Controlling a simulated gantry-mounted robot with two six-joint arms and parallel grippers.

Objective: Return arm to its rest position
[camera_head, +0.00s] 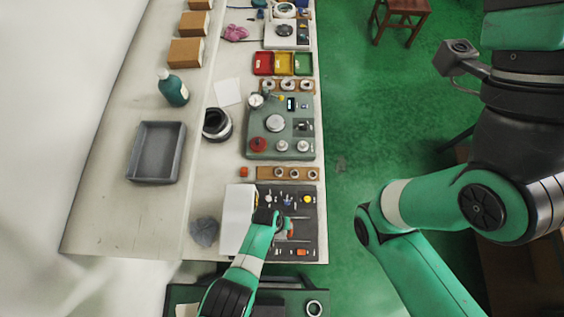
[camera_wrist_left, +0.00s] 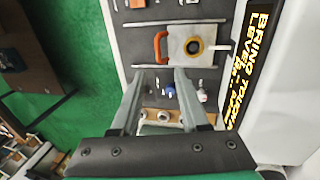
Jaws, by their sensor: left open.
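My left arm comes in from the bottom edge of the head view. Its left gripper (camera_head: 284,226) is over the dark tool board (camera_head: 308,216) at the near end of the bench. In the left wrist view the two fingers (camera_wrist_left: 163,78) stand apart with nothing held between them. Below them are small blue and red-tipped parts and a wooden strip (camera_wrist_left: 152,116) with rings. My right arm (camera_head: 425,205) is folded at the right, over the green floor; its gripper is out of view.
A white box (camera_head: 238,218) stands left of the tool board. Behind the board are a wooden ring strip (camera_head: 270,174) and a green-grey fixture (camera_head: 263,124). A grey tray (camera_head: 183,153), black ring (camera_head: 217,124) and green bottle (camera_head: 172,88) stand further left.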

